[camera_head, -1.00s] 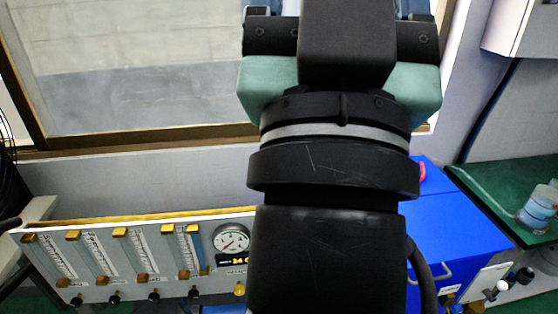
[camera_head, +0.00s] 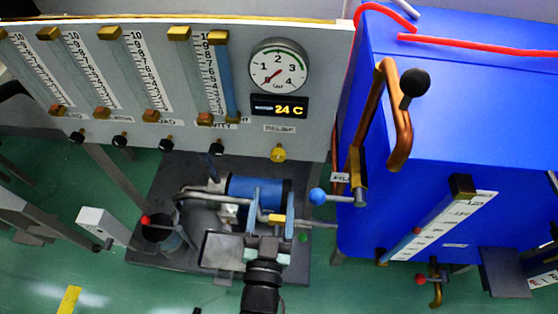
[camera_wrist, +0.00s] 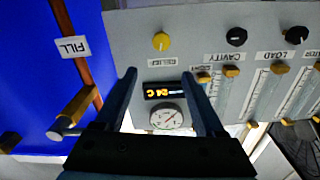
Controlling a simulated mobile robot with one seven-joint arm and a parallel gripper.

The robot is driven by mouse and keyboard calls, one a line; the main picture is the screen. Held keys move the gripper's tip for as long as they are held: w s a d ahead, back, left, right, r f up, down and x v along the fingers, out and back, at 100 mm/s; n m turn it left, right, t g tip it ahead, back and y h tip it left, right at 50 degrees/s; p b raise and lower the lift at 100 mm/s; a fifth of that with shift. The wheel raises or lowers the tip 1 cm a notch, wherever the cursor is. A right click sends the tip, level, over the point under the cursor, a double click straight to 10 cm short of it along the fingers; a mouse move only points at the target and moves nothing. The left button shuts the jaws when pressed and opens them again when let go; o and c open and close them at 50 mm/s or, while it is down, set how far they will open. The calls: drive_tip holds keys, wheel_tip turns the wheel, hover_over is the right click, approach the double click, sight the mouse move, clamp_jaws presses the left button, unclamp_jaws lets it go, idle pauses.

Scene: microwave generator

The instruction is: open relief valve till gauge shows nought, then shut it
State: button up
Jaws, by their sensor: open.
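The yellow relief knob (camera_head: 278,153) sits at the panel's lower edge, below its RELIEF label (camera_head: 279,128). In the wrist view, which is upside down, the knob (camera_wrist: 161,41) lies beyond and between my fingertips, apart from them. The round gauge (camera_head: 278,66) is above it; its red needle lies on a slant from lower left to upper right, and I cannot tell the exact reading. The gauge (camera_wrist: 167,117) also shows between my fingers in the wrist view. My gripper (camera_head: 273,192) is open and empty, below the knob in the head view; its fingertips also show in the wrist view (camera_wrist: 158,74).
Flow tubes with black knobs (camera_head: 217,147) line the panel left of the relief knob. A blue cabinet (camera_head: 460,110) with a copper pipe (camera_head: 400,130) and a blue-ended valve lever (camera_head: 318,196) stands right. A blue motor (camera_head: 262,188) is below the panel.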

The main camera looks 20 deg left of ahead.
sight(277, 160)
drive_tip(key=x, duration=0.3)
drive_tip(key=f+b+x, duration=0.1)
drive_tip(key=x, duration=0.3)
drive_tip(key=f+x, duration=0.1)
drive_tip(key=x, duration=0.2)
drive_tip(key=shift+w+a, duration=0.15)
drive_tip(key=shift+a, duration=0.05)
drive_tip(key=shift+f+x, duration=0.2)
drive_tip(key=shift+x, duration=0.65)
clamp_jaws()
